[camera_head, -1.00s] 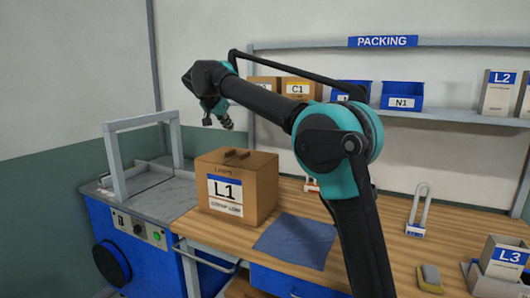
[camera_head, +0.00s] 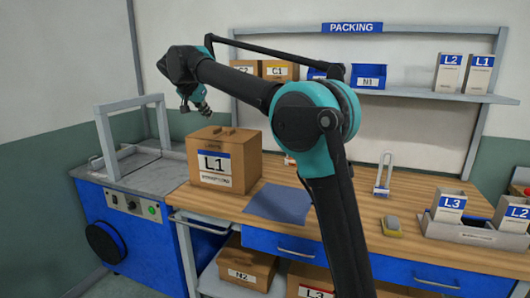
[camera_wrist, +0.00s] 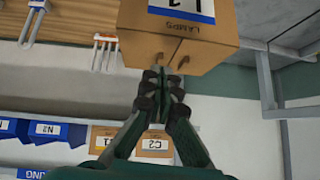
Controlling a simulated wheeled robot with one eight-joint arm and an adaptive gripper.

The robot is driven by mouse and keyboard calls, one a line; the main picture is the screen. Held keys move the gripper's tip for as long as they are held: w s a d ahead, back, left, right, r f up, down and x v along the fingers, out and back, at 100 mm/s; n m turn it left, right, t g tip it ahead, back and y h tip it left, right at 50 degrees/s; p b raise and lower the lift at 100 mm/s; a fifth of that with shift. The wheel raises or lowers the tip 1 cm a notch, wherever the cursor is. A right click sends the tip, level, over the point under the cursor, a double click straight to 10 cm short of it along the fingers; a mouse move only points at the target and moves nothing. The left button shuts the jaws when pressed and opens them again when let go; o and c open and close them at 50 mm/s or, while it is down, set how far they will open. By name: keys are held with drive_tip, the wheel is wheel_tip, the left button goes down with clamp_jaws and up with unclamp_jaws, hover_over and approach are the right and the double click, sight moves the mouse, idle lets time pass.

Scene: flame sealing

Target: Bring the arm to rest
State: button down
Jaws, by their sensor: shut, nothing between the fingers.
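My arm (camera_head: 318,118) reaches up and to the left over the workbench. The head view shows the gripper apart from the box, in the air.
A blue sealing machine (camera_head: 120,225) with a grey frame (camera_head: 102,140) stands at left. The wooden bench (camera_head: 360,215) bears a blue cloth (camera_head: 280,204), a yellow-grey block (camera_head: 391,224), a white rack (camera_head: 383,180) and a grey tray (camera_head: 455,232). A shelf (camera_head: 430,96) holds boxes and bins.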

drive_tip(key=s+d+f+n+g, duration=0.1)
drive_tip(key=s+d+f, duration=0.3)
drive_tip(key=d+f, duration=0.45)
drive_tip(key=s+d+f+g, duration=0.1)
drive_tip(key=s+d+f, duration=0.2)
drive_tip(key=d+f, duration=0.55)
drive_tip(key=s+d+f+n+g, duration=0.1)
drive_tip(key=s+d+f, duration=0.35)
drive_tip(key=d, duration=0.75)
drive_tip(key=s+d+f+n+y, duration=0.1)
drive_tip(key=s+d+f, duration=0.4)
drive_tip(key=s+f, duration=0.5)
drive_tip(key=s+d+f+n+g+y, duration=0.1)
drive_tip(key=s+d+f, duration=0.5)
drive_tip(key=s+f, duration=0.4)
drive_tip(key=s, duration=0.5)
drive_tip(key=shift+d+f, duration=0.2)
drive_tip(key=shift+f, duration=0.2)
